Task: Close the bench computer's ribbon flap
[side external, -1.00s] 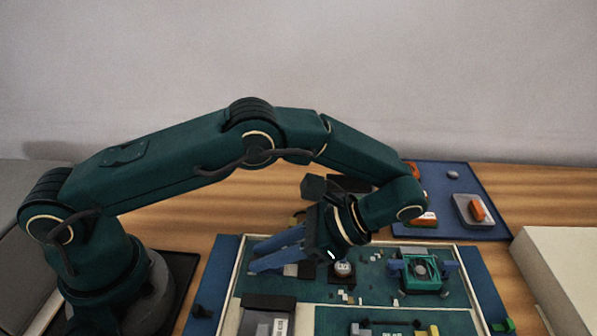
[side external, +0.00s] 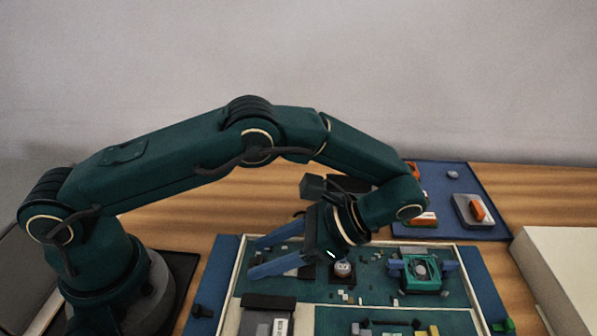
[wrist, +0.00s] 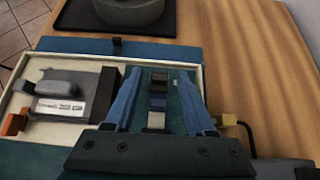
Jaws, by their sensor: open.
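My gripper (side external: 254,258) is open, its two long blue fingers spread low over the left part of the green bench computer board (side external: 380,296). In the wrist view the fingers (wrist: 159,78) lie on either side of a narrow ribbon connector (wrist: 157,100), with a dark top piece and a white strip. The dark piece looks like the flap; I cannot tell its angle. Nothing is held between the fingers. In the side view the connector is partly hidden by the fingers.
A black and grey module (side external: 265,318) with a white label sits near the board's front left. A green fan-like block (side external: 420,272) is at the right. A white box (side external: 560,265) stands at far right.

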